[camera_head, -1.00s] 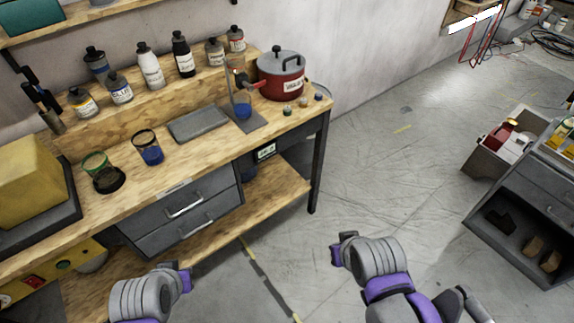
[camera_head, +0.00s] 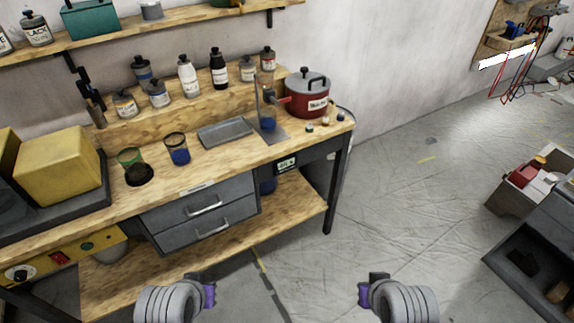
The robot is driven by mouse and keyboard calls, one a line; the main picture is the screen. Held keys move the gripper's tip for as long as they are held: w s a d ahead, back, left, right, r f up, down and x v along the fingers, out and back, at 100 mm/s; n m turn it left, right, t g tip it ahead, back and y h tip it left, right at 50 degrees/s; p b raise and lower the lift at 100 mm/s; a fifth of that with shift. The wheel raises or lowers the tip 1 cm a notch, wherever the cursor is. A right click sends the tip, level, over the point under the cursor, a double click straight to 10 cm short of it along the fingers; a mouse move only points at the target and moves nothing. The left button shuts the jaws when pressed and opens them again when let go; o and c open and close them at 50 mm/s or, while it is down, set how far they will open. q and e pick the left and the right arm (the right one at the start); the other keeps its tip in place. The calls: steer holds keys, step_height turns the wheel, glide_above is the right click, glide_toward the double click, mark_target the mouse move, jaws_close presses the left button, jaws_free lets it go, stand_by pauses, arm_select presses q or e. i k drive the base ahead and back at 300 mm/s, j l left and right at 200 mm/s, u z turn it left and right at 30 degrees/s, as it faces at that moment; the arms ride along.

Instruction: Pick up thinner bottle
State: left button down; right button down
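Several labelled bottles stand on the raised wooden step at the back of the workbench. They include a white bottle (camera_head: 188,77), a black bottle (camera_head: 218,70), a grey bottle (camera_head: 248,70), a bottle with a red-orange label (camera_head: 267,61), a yellow-labelled bottle (camera_head: 125,104) and a blue-labelled bottle (camera_head: 158,94). The labels are too small for me to tell which reads thinner. My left gripper (camera_head: 198,287) and my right gripper (camera_head: 374,287) are low in the view, before the bench and far from the bottles. Their fingers cannot be made out clearly.
The workbench (camera_head: 95,213) holds a yellow block (camera_head: 58,167), cups, a grey tray (camera_head: 225,132) and a red pot (camera_head: 306,97). An upper shelf (camera_head: 190,18) hangs above. A grey cabinet (camera_head: 540,235) stands right. The floor (camera_head: 400,190) between is clear.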

mark_target(188, 77)
steer(key=i+j+u, duration=0.15)
steer(key=i, duration=0.3)
steer(key=i+u, duration=0.15)
steer(key=i, duration=0.35)
